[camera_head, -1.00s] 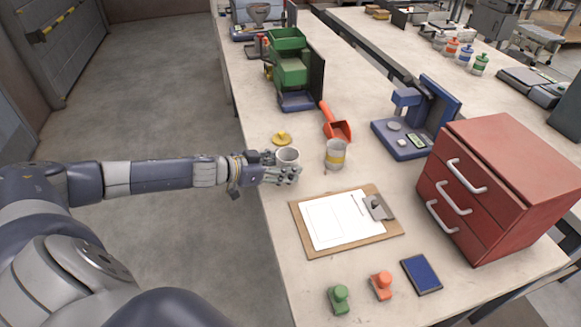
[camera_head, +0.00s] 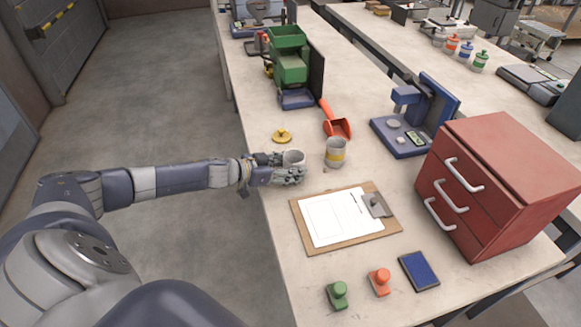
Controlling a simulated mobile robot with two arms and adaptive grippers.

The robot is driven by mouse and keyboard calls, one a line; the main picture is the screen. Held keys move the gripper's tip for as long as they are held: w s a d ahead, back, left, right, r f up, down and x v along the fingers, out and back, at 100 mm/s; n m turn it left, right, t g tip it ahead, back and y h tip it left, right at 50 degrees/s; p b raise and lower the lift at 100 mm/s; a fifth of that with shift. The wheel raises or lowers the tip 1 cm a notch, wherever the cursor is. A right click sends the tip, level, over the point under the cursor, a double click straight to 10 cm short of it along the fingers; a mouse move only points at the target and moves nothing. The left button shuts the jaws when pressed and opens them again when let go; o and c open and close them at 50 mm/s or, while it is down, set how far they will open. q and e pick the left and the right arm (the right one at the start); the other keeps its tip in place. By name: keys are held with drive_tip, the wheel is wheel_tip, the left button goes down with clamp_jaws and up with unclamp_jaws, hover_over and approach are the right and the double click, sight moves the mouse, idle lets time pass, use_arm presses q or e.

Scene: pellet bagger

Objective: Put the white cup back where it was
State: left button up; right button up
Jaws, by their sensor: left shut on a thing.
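The white cup (camera_head: 294,156) is upright over the left part of the near table, between the yellow-knobbed lid and the clipboard. My left gripper (camera_head: 288,172) is shut on the cup from the left side, with its fingers around the lower part. I cannot tell whether the cup's base touches the table, as the fingers hide it. My right gripper is not in view.
A yellow lid-like piece (camera_head: 282,136) and a red scoop (camera_head: 337,125) lie behind the cup. A clipboard (camera_head: 390,230) lies in front, with stamps (camera_head: 380,281) and a blue pad (camera_head: 419,270) nearer. A red drawer unit (camera_head: 480,215) stands right. The green machine (camera_head: 290,65) is farther back.

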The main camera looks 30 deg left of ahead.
use_arm(q)
drive_tip(key=shift+f, duration=0.15)
drive_tip(key=o, duration=1.1)
drive_tip(key=shift+c, duration=0.2)
drive_tip(key=shift+o, duration=0.2)
